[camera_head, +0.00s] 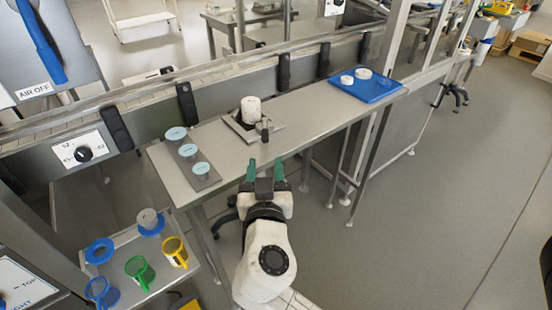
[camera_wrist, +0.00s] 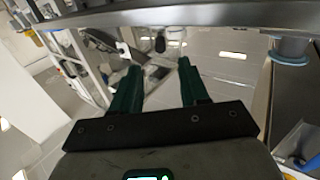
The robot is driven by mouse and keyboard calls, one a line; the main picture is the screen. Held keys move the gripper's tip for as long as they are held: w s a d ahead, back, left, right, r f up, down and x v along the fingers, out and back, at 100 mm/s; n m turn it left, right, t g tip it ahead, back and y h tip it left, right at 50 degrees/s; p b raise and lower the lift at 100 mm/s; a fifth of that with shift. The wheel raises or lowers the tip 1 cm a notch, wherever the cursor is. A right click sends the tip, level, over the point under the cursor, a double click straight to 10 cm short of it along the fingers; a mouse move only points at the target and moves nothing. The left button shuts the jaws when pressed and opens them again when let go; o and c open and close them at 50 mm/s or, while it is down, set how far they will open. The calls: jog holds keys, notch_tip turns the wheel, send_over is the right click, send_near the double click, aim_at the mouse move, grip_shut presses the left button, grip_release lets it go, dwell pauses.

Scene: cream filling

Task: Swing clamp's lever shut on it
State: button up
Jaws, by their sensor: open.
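A white jar (camera_head: 250,106) stands in the clamp on a square metal plate (camera_head: 275,124) on the steel bench. The clamp's lever (camera_head: 265,129) looks like a short dark upright piece at the plate's front right, beside the jar. My gripper (camera_head: 263,168) has green fingers, spread apart and empty, at the bench's front edge, in front of the clamp in the head view. In the wrist view my gripper (camera_wrist: 155,82) is open with nothing between the fingers. The clamp and jar do not show there.
A tray with several blue-topped jars (camera_head: 188,150) lies on the bench's left end. A blue tray (camera_head: 383,90) with white lids lies at the right end. Colored cups (camera_head: 140,270) stand on a lower shelf at left. The bench between clamp and blue tray (camera_head: 325,115) is clear.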

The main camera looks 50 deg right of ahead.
aim_at(265, 138)
jog(key=p+x, duration=0.1)
jog(key=x, duration=0.9)
jog(key=shift+w+d+p, duration=0.2)
jog(key=shift+d+p, duration=0.05)
jog(key=shift+p, duration=0.05)
jog(key=shift+c, duration=0.3)
grip_shut()
